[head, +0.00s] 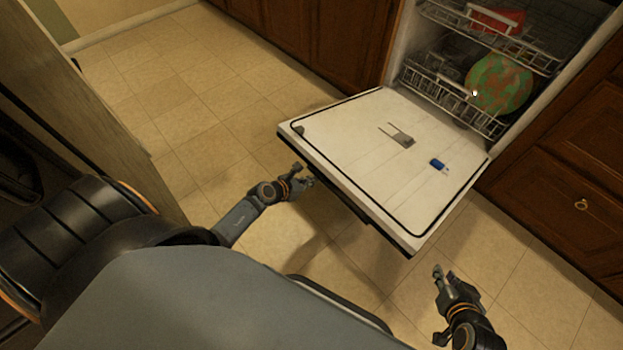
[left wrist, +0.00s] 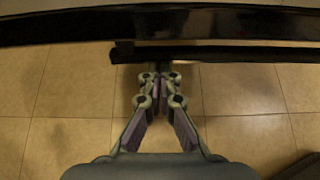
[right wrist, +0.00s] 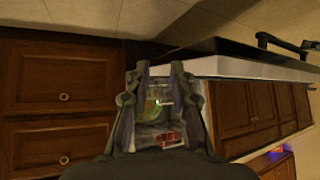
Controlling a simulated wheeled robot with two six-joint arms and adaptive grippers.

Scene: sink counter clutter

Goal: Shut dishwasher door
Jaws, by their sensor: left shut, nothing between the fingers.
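The dishwasher door (head: 350,135) hangs open and lies nearly flat, its white inner face up. Its dark outer edge crosses the top of the left wrist view (left wrist: 80,25), with a dark bar (left wrist: 200,53) just below. My left gripper (head: 306,178) is shut and empty at the door's left front edge. In the left wrist view its fingertips (left wrist: 160,75) meet close under the bar; I cannot tell whether they touch it. My right gripper (head: 452,272) is open and empty, below the door's near corner. The right wrist view shows its fingers (right wrist: 160,70) spread apart.
The dishwasher's lower rack (head: 450,95) holds a green and reddish round dish (head: 499,84). A red item (head: 495,20) is in the upper rack (head: 470,22). Wooden cabinets (head: 560,180) flank the opening. Tiled floor (head: 190,110) is clear left of the door.

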